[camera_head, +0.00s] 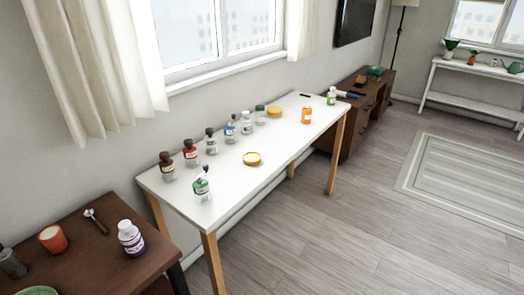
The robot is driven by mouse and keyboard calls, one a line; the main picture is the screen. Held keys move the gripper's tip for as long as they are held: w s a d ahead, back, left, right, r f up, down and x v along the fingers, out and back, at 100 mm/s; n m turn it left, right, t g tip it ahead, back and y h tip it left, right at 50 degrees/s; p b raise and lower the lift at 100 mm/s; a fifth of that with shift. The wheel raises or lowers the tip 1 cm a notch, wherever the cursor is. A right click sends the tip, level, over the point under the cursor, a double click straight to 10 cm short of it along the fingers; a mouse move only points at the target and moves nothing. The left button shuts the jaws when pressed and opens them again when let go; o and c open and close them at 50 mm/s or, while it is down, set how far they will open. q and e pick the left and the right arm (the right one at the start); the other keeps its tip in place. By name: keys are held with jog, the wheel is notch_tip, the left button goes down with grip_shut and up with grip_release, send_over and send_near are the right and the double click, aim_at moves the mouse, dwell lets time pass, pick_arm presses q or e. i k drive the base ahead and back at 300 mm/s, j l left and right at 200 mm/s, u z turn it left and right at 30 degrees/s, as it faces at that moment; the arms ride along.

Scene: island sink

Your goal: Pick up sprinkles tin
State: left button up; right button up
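I cannot tell for sure which thing is the sprinkles tin, since no label can be read. A low round orange-yellow container with a pale top (252,159) sits on the middle front of the white table (225,175). A similar round yellow one (275,112) stands at the back, near the far end. An upright orange container with a pale label (306,116) stands near the table's right edge. Neither of my grippers is in view.
Several labelled bottles, including a red-capped one (190,153) and a green pump bottle (202,187), line the table. A brown table (75,255) at lower left holds a white-purple bottle (131,238) and an orange cup (53,239).

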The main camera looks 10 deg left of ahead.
aim_at(306, 113)
jog(key=i+u, duration=0.1)
jog(key=u, duration=0.25)
jog(key=l+u, duration=0.1)
jog(key=u, duration=0.25)
jog(key=i+l+u, duration=0.1)
jog(key=u, duration=0.25)
jog(key=i+l+u, duration=0.2)
jog(key=l, duration=0.2)
jog(key=i+l+u, duration=0.15)
jog(key=l, duration=0.3)
jog(key=i+l+u, duration=0.2)
jog(key=l, duration=0.25)
jog(key=l+u, duration=0.15)
jog(key=l, duration=0.35)
jog(key=l+u, duration=0.2)
jog(key=l, duration=0.25)
jog(key=i, duration=0.05)
